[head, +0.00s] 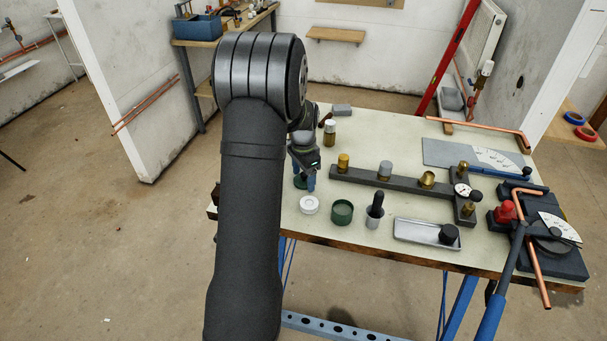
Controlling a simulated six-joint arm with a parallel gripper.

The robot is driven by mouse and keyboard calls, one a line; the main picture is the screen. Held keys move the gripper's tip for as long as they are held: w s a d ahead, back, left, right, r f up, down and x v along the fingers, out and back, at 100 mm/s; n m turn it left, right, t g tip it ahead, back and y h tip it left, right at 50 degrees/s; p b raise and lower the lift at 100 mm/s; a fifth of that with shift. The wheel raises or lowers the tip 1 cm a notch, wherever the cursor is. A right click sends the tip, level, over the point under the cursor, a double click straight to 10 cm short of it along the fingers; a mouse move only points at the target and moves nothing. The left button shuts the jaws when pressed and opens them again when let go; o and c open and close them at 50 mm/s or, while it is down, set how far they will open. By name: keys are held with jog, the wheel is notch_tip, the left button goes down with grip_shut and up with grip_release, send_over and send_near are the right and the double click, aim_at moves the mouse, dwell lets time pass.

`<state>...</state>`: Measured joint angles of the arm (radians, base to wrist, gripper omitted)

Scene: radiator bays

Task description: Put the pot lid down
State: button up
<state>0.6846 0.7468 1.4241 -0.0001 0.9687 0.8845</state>
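My gripper (304,184) is over the left part of the workbench, partly hidden behind my arm. Its blue fingers point down, with a small dark green piece between them that looks like the pot lid (299,182). The fingers look closed on it. Whether it touches the bench top is hard to tell. The green pot (342,212) stands open on the bench, to the right of and nearer than the gripper, with greyish contents showing.
A white ring (309,205) lies just in front of my gripper. A brush in a cup (375,212) and a metal tray (427,234) stand right of the pot. A dark rail with brass fittings (393,183) lies behind. The workbench (385,136) has clear room at the back.

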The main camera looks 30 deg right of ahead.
jog(key=shift+o, duration=0.7)
notch_tip(320, 180, up, 12)
jog(key=shift+r, duration=0.15)
jog(key=shift+f, duration=4.2)
